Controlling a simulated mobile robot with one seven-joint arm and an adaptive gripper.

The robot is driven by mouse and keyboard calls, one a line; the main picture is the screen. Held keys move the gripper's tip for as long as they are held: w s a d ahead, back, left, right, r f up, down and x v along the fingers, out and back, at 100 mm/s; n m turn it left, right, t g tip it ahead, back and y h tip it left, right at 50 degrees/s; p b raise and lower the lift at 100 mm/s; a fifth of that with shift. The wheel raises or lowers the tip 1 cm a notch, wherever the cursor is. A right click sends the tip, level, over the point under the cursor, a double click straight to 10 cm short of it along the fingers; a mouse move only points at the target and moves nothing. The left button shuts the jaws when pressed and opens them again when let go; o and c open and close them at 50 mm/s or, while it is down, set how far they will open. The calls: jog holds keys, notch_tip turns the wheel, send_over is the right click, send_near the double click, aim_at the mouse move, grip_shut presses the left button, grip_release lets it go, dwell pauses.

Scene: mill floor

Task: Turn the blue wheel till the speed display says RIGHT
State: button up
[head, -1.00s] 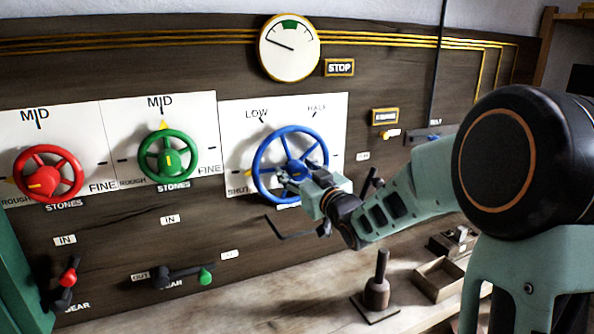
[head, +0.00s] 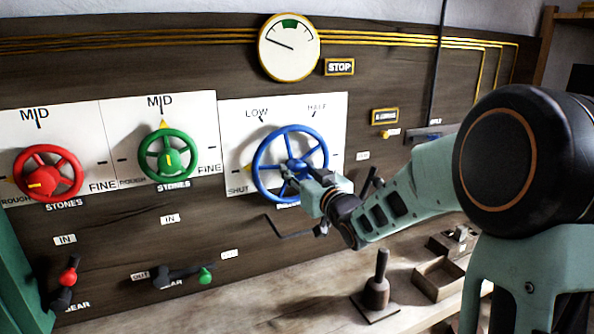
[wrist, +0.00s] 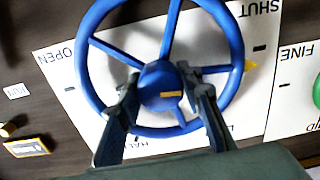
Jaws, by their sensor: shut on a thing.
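The blue wheel (head: 262,168) is mounted on a white plate on the panel, with LOW, HALF and SHUT marks showing in the head view. In the wrist view the blue wheel (wrist: 237,60) fills the middle, and OPEN also shows on its plate. My gripper (wrist: 160,85) is shut at the wheel's hub, one finger on each side. In the head view my gripper (head: 290,176) covers the wheel's lower right part. The round dial (head: 289,62) above has a needle pointing left and slightly up, outside the green band at its top. I see no word RIGHT.
A red wheel (head: 30,176) and a green wheel (head: 181,143) are to the left. Levers with a red knob (head: 68,276) and a green knob (head: 206,276) sit below. A wooden peg stand (head: 377,292) and an open box (head: 437,282) stand on the ledge.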

jog(key=m, duration=0.5)
jog(key=shift+p, duration=0.35)
jog(key=m+p, duration=0.1)
jog(key=m, duration=0.4)
jog(key=shift+m, duration=0.5)
jog(key=o, duration=1.2)
jog(key=shift+c, duration=0.2)
jog(key=v, duration=1.2)
jog(key=shift+s+f, duration=0.1)
